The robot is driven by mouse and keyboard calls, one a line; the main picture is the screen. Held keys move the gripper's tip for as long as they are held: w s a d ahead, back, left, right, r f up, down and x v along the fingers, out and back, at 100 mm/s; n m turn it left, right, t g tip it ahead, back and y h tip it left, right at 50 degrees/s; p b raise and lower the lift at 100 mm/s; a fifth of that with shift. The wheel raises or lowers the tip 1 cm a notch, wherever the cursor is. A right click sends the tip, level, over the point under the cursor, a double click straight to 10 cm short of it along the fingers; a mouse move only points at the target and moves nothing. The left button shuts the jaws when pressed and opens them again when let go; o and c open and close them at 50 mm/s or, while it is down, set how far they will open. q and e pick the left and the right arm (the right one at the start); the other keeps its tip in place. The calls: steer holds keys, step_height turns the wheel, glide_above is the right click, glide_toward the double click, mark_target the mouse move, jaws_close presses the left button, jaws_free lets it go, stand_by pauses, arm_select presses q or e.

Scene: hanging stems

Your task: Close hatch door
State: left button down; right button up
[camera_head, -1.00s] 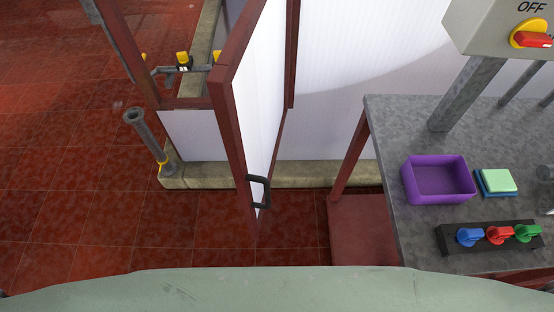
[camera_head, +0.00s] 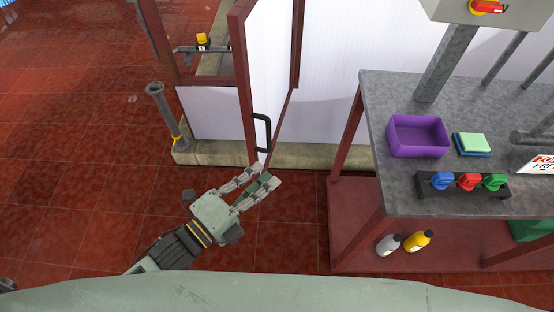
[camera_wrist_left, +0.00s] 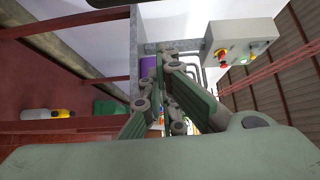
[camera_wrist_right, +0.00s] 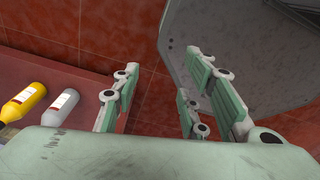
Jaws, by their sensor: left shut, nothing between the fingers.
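The hatch door (camera_head: 268,75) is a white panel in a dark red frame and stands swung open in the head view. Its black handle (camera_head: 262,133) is on the near edge. My left gripper (camera_head: 268,177) is in front of and below the handle, near the door's lower corner. It is shut and empty; whether it touches the door cannot be told. The left wrist view shows its fingers (camera_wrist_left: 158,75) but not the handle. My right gripper (camera_wrist_right: 160,85) is open and empty in the right wrist view, and it is outside the head view.
A grey workbench (camera_head: 400,95) stands at the right, with a purple bin (camera_head: 418,151), a sponge (camera_head: 473,144) and coloured knobs (camera_head: 468,182). Bottles (camera_head: 417,241) are on its red lower shelf (camera_head: 350,225). Red floor is free at the left.

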arm_select(q)
steer(key=p+x, duration=0.3)
steer(key=x, duration=0.7)
steer(key=a, duration=0.1)
steer(key=w+a, duration=0.1)
steer(key=w+a+p, duration=0.1)
steer(key=shift+a+r, duration=0.1)
steer(key=shift+a, duration=0.2)
arm_select(e)
steer(key=r, duration=0.4)
steer(key=shift+w+a+r, duration=0.1)
steer(key=shift+w+a, duration=0.15)
steer(key=shift+w, duration=0.05)
